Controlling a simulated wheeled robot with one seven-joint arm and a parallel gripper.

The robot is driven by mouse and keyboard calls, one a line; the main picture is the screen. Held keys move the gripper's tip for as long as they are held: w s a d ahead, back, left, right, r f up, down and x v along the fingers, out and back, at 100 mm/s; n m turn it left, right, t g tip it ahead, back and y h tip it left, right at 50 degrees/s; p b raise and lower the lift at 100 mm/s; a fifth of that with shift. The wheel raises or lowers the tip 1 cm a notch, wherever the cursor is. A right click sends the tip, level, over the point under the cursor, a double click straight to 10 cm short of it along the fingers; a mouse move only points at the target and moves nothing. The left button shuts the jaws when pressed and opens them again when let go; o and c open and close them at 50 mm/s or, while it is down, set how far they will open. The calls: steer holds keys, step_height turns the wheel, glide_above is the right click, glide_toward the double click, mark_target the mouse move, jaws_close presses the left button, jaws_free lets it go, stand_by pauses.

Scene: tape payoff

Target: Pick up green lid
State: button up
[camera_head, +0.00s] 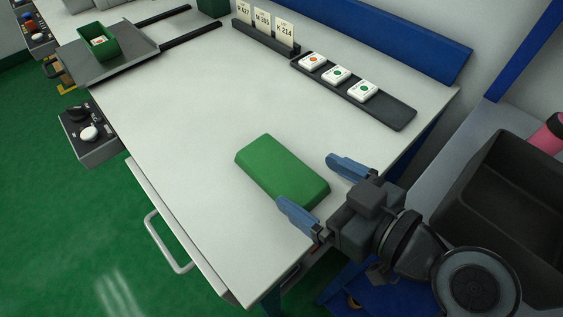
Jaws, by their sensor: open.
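The green lid (281,170) is a flat rectangular block shape with rounded edges. It lies on the white tabletop (190,130) near the table's right front corner. My gripper (318,184) is open, with its two blue fingers spread. The fingers are at the lid's near right end, one on each side of that corner area. I cannot tell how high the fingers are or whether they touch the lid. Nothing is held between them.
A dark tray (392,112) with three white switch-like blocks lies at the back right. A card holder (262,38) stands beside it. A green bin (99,43) sits on a grey plate at the far left. A black crate (510,190) is at right. The middle tabletop is clear.

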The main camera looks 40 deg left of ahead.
mark_target(281, 167)
steer(key=shift+s+p+x, duration=0.2)
steer(key=shift+p+x, duration=0.25)
steer(key=shift+x, duration=2.3)
steer(key=shift+f, duration=0.15)
steer(key=shift+c, duration=0.5)
steer(key=c, duration=0.8)
